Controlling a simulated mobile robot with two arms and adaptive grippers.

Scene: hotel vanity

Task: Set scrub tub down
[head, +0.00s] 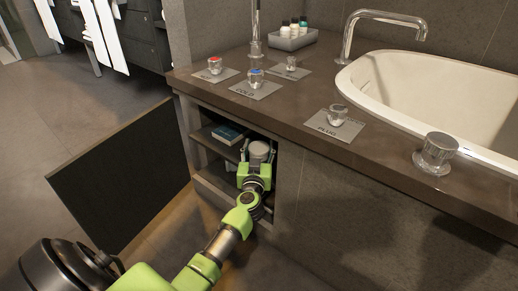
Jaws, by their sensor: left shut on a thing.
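The scrub tub (260,150) is a small, pale, round container inside the open cabinet under the counter. My left gripper (257,160) reaches into the cabinet opening and is shut on the tub, with a finger on each side of it. The tub's lower part is hidden by the gripper, so I cannot tell whether it touches the shelf (207,143). My right gripper is not in view.
A blue box or book (227,134) lies on the shelf, left of the tub. The dark cabinet door (125,170) stands open at left. The counter (290,105) above carries taps, a basin (440,95) and a tray (293,41) of small bottles.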

